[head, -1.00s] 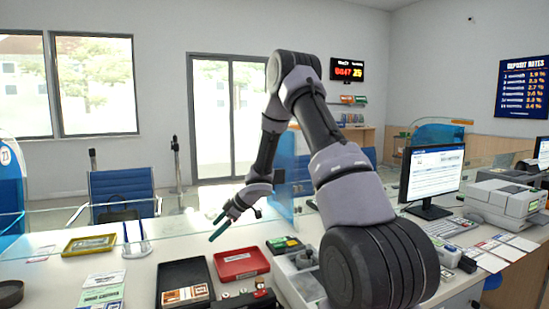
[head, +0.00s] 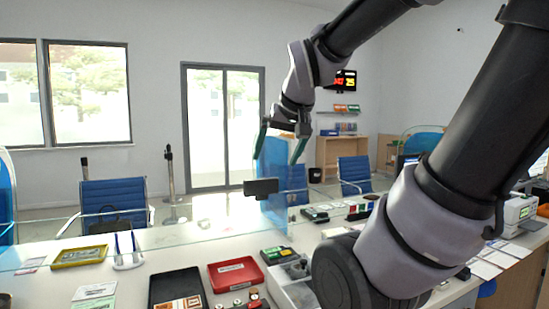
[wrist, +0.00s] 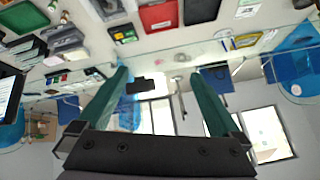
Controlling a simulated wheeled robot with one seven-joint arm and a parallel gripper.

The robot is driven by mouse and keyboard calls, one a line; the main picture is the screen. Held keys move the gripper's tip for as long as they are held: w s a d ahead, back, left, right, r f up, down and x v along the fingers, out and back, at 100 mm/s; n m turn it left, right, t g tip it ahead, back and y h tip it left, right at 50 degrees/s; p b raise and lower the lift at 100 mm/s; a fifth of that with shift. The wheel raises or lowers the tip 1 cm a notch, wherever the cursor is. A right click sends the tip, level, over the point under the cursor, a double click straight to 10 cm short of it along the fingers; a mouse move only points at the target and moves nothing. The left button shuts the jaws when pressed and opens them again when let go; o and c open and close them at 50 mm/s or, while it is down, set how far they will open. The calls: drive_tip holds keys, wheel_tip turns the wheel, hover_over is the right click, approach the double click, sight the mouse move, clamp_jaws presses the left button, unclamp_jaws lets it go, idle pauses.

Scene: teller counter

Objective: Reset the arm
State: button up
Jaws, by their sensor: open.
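My gripper (head: 283,142) is raised above the counter in the head view, with its fingers pointing down and spread apart. In the wrist view the two green fingers of my gripper (wrist: 165,88) stand wide apart with nothing between them. My arm reaches up from the lower right and bends over at the top of the head view. The teller counter (head: 190,245) lies below and in front of the gripper, which touches nothing that I can see.
A glass screen (head: 200,233) runs along the counter, with a blue divider panel (head: 272,180) near the gripper. A red tray (head: 236,273), a black tray (head: 177,288) and a yellow tray (head: 80,256) lie on the counter. Blue chairs (head: 115,200) stand beyond.

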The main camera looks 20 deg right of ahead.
drive_tip(key=s+a+y, duration=0.1)
drive_tip(key=s+a, duration=0.2)
drive_tip(key=s, duration=0.2)
drive_tip(key=shift+s+m+y, duration=0.15)
drive_tip(key=shift+m+y, duration=0.25)
idle(0.9)
